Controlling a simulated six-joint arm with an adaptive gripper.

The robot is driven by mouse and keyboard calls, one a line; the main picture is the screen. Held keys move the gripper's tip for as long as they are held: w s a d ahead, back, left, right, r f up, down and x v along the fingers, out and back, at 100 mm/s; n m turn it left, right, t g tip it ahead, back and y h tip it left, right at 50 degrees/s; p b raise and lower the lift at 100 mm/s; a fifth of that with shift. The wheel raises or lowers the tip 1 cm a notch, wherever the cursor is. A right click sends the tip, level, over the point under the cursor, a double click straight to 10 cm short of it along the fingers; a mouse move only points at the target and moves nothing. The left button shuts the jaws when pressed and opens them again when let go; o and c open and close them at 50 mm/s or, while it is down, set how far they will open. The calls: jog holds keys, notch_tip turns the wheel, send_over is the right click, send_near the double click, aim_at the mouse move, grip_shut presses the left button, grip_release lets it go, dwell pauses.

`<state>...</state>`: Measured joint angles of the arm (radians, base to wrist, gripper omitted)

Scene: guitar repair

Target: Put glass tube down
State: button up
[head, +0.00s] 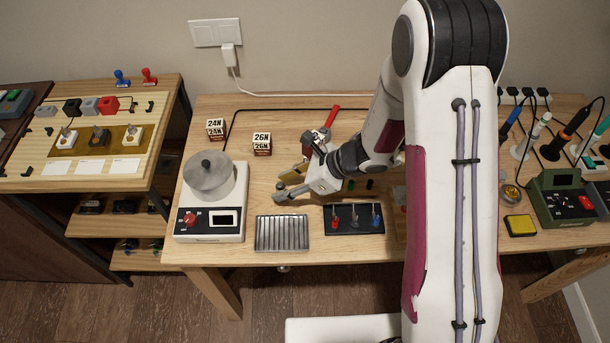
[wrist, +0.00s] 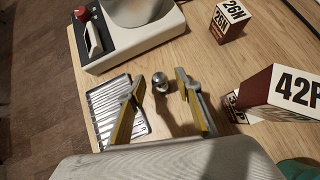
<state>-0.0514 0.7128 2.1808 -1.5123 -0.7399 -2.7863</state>
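My gripper (wrist: 162,77) points down over the table, its two yellow-lined fingers spread apart. A small shiny, silvery round-topped piece (wrist: 160,83) shows between the fingertips, with a visible gap on each side. It may be the glass tube seen end-on, but I cannot tell for sure. In the head view my gripper (head: 284,186) is low over the bench, behind the ribbed metal tray (head: 282,233), and a small grey round end (head: 280,185) shows at its tips. Whether the piece rests on the wood is not clear.
A white scale (head: 213,225) with a round pan stands to the left. Labelled boxes 24N (head: 216,129) and 26N (head: 262,143) stand behind. A 42P box (wrist: 288,92) is close on the right in the wrist view. A black switch stand (head: 354,219) is right of the tray.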

jog(key=v, duration=1.2)
jog(key=shift+w+d, duration=0.1)
dwell(0.7)
